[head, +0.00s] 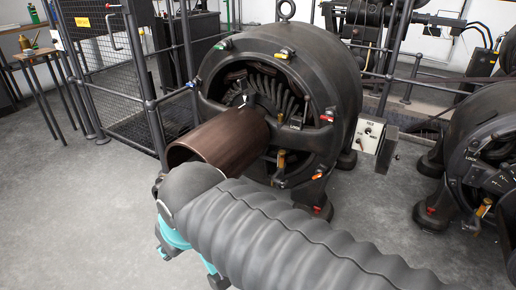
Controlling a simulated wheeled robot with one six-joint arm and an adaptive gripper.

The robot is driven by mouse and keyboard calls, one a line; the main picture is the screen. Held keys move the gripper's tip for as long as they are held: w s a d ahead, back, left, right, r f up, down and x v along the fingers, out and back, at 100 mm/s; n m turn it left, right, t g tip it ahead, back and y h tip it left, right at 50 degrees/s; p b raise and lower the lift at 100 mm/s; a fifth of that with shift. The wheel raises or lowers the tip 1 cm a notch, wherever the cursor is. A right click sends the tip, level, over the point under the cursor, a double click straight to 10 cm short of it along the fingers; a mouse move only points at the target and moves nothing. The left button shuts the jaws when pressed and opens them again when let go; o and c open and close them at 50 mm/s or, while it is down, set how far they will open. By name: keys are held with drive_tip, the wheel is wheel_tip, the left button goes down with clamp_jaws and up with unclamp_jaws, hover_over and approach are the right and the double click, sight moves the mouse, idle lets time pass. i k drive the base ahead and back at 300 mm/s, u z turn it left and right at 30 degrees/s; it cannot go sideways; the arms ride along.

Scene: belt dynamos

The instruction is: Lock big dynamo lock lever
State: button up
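The big dynamo (318,75) is a dark round machine at the centre, with a brown cylinder (225,142) projecting from its open face toward the lower left. Small coloured pieces sit around its rim, among them a yellow one (287,53) and a red one (326,118). An amber-handled part (281,159) stands at the lower face. I cannot tell which piece is the lock lever or how it is set. My arm, in a ribbed grey sleeve, crosses the foreground. Teal and dark parts show at its end below the cylinder; I cannot make out gripper fingers or anything held.
A second dynamo (477,125) with a plate reading LOCK stands at the right. A pale control box (369,132) is beside the big dynamo. Railings and a mesh fence (105,70) are behind left, near a wooden stool (36,55). The floor (70,215) at left is clear.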

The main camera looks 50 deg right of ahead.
sight(307, 98)
drive_tip(key=z, duration=1.85)
drive_tip(key=k, duration=0.65)
drive_tip(key=u, duration=0.25)
drive_tip(key=i, duration=1.2)
drive_tip(key=z, duration=0.35)
